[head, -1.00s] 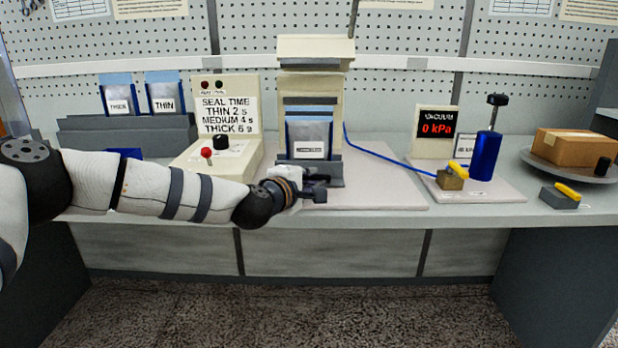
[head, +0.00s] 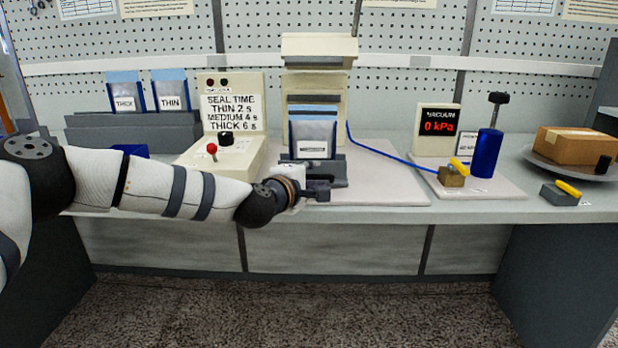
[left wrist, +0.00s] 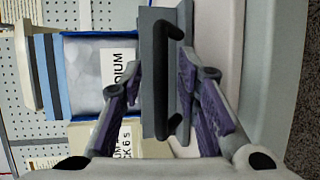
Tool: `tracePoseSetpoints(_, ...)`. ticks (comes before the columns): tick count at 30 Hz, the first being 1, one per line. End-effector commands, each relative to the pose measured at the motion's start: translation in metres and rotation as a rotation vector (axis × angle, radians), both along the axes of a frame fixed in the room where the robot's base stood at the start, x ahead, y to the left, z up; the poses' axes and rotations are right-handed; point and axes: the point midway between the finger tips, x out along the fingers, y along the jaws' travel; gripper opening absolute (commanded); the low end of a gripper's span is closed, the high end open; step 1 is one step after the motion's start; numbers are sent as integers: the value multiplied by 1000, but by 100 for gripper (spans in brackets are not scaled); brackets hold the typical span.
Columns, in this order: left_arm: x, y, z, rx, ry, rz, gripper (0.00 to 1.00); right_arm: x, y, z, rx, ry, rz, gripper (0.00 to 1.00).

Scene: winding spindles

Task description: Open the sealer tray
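The sealer (head: 316,52) is a cream upright unit at the middle of the bench. Its dark grey tray (head: 335,172) is at the front, with a blue-edged pouch (head: 313,135) standing on it. In the left wrist view the pouch (left wrist: 85,75) reads MEDIUM, and the tray's grey front (left wrist: 152,70) carries a black bar handle (left wrist: 171,85). My left gripper (head: 322,191) is at the tray's front. In the left wrist view its fingers (left wrist: 160,85) are open, one on each side of the handle, with gaps visible. My right gripper is out of view.
A seal-time control box (head: 230,112) with a red-knobbed lever stands left of the sealer, behind my left forearm. THICK and THIN pouches stand on a grey rack (head: 150,130). A vacuum display (head: 438,125), blue cylinder (head: 486,153) and box (head: 575,147) are to the right.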

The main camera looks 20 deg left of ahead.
Motion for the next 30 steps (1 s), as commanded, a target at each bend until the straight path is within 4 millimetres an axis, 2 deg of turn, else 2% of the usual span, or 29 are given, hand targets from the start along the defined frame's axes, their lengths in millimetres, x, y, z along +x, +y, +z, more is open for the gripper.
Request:
tracePoseSetpoints(4, -23, 4, 6, -3, 0, 0, 30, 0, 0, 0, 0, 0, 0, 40)
tracePoseSetpoints(12, -91, 11, 19, -2, -2, 1, 30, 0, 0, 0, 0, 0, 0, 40)
tracePoseSetpoints(15, -107, 13, 22, -1, -1, 1, 30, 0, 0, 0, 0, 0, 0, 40)
tracePoseSetpoints(19, -115, 14, 23, 0, -1, 0, 30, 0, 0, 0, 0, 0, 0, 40)
tracePoseSetpoints(30, -115, 14, 23, 0, -1, 0, 30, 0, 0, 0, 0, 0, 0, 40)
